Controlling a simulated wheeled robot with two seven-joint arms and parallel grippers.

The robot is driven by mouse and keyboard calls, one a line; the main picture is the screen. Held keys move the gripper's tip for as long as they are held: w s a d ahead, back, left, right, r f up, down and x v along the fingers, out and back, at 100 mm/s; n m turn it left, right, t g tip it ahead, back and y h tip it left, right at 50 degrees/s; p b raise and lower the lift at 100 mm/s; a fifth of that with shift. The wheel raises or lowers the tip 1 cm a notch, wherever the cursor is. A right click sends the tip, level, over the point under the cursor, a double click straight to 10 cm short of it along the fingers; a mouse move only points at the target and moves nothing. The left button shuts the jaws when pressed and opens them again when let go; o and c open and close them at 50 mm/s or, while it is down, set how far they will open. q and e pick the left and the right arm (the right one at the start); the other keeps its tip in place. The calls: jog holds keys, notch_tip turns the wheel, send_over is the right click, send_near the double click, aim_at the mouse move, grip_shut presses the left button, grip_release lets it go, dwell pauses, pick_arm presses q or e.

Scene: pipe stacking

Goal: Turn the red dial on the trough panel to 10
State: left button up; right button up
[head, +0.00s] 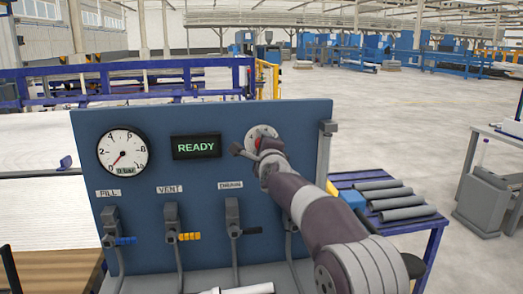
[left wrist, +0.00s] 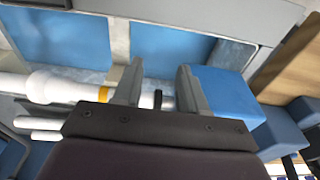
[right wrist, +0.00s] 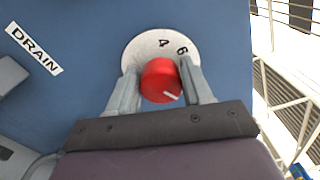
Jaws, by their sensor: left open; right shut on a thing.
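The blue trough panel (head: 215,122) stands upright in front of me. Its red dial (right wrist: 160,82) sits on a round white scale plate (right wrist: 143,48) in the right wrist view. The numbers 4 and 6 show on the plate, and the knob's white mark points to the lower right. In the head view my right arm mostly hides the dial. My right gripper (right wrist: 159,72) is shut on the dial, one finger on each side. My left gripper (left wrist: 158,80) is open with nothing between its fingers.
A round gauge (head: 123,152) has its needle near the low end. A display (head: 196,146) reads READY. Valves labelled FILL (head: 111,222), VENT (head: 172,220) and DRAIN (head: 233,215) sit below. Grey pipes (head: 393,198) lie on a blue stand at right.

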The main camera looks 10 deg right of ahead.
jog(key=shift+f, duration=0.35)
jog(key=o, duration=0.9)
jog(key=shift+c, duration=0.2)
jog(key=shift+o, duration=0.5)
jog(key=shift+s+d+r, duration=0.1)
jog(key=shift+r, duration=0.1)
jog(key=s+b, duration=0.4)
jog(key=s, duration=0.8)
jog(key=shift+s, duration=0.35)
